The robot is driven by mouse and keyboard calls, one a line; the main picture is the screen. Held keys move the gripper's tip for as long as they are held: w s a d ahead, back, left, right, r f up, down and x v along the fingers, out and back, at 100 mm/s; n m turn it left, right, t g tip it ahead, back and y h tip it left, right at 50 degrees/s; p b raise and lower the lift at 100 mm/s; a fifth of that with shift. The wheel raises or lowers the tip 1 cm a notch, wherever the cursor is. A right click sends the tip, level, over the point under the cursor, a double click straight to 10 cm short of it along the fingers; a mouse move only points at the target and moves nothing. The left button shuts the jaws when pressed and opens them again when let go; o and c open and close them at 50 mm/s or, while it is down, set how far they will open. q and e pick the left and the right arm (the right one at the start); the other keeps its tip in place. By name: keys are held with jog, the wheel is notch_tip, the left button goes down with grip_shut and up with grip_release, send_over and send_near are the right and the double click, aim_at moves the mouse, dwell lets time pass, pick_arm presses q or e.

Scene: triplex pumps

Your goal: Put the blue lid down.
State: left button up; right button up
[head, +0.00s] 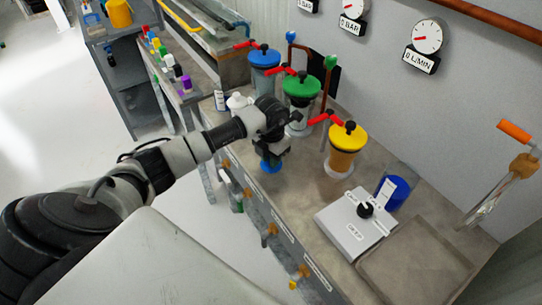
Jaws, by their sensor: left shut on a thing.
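My left gripper (270,152) reaches in from the left and points down near the front edge of the counter. It is shut on a small round blue thing, which looks like the blue lid (270,166). The lid shows just below the fingers, and its upper part is hidden by them. It appears clear of any surface, though its height is hard to tell. My right gripper is out of view.
Pumps with blue (263,56), green (301,87) and yellow (348,138) tops stand along the counter (310,160). A blue container (392,192) stands behind a white switch box (352,226). Small coloured bottles (185,82) line a side shelf. Counter between gripper and switch box looks clear.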

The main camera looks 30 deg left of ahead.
pick_arm(q)
jog(key=shift+f, duration=0.15)
jog(key=o, duration=0.8)
jog(key=shift+c, duration=0.2)
jog(key=shift+o, duration=0.6)
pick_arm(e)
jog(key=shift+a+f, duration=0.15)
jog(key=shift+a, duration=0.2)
pick_arm(q)
jog(key=shift+r, duration=0.4)
notch_tip(320, 180, up, 12)
jog(key=b, duration=0.1)
jog(key=shift+f, duration=0.2)
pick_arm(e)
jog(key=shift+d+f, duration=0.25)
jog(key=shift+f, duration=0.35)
